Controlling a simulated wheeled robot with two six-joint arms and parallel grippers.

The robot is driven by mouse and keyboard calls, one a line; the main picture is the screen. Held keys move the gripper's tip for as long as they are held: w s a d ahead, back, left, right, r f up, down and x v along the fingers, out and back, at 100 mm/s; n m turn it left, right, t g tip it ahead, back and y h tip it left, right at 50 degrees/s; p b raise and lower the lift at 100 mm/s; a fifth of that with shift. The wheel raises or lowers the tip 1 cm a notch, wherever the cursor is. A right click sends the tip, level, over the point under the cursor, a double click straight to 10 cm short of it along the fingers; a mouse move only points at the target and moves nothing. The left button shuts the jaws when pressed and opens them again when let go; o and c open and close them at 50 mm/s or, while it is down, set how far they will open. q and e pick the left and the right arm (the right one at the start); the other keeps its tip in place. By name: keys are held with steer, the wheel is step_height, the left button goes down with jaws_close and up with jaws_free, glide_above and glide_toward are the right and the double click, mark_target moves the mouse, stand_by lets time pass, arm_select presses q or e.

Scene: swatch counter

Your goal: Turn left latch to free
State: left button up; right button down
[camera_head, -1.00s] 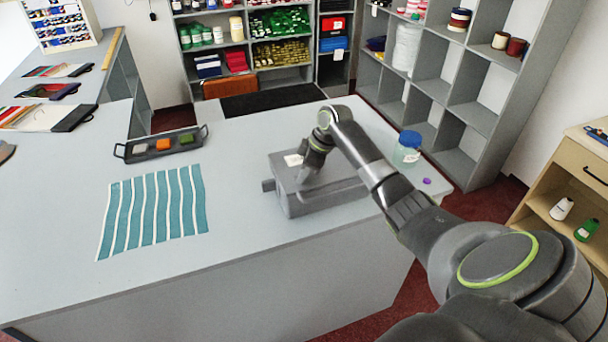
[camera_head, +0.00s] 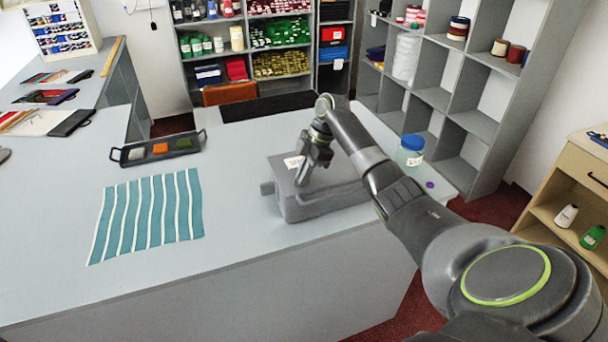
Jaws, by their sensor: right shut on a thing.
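A grey lidded box (camera_head: 318,205) sits on the pale counter, right of centre, with a white label (camera_head: 293,162) on its top. A small grey block (camera_head: 267,188) sticks out from its left side. My right gripper (camera_head: 301,182) reaches down onto the top of the box near its front left part. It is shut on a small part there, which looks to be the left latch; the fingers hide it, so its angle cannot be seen. My left gripper is not in view.
A blue-lidded jar (camera_head: 410,152) and a purple piece (camera_head: 430,184) are right of the box. A black tray (camera_head: 158,149) with coloured blocks and a teal striped cloth (camera_head: 147,216) lie to the left. The counter (camera_head: 235,180) between cloth and box is clear.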

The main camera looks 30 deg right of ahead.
steer(key=shift+f, duration=0.15)
steer(key=c, duration=1.5)
jaws_free()
steer(key=shift+d+r, duration=0.15)
steer(key=shift+r, duration=0.25)
steer(key=w+b+v, duration=0.1)
steer(key=b+v, duration=0.2)
steer(key=v, duration=0.4)
step_height(320, 180, up, 8)
steer(key=p, duration=0.4)
glide_above(314, 180)
steer(key=d, duration=0.3)
steer(key=shift+s+d+r+p, duration=0.15)
steer(key=shift+s+r+p, duration=0.3)
steer(key=shift+p, duration=0.45)
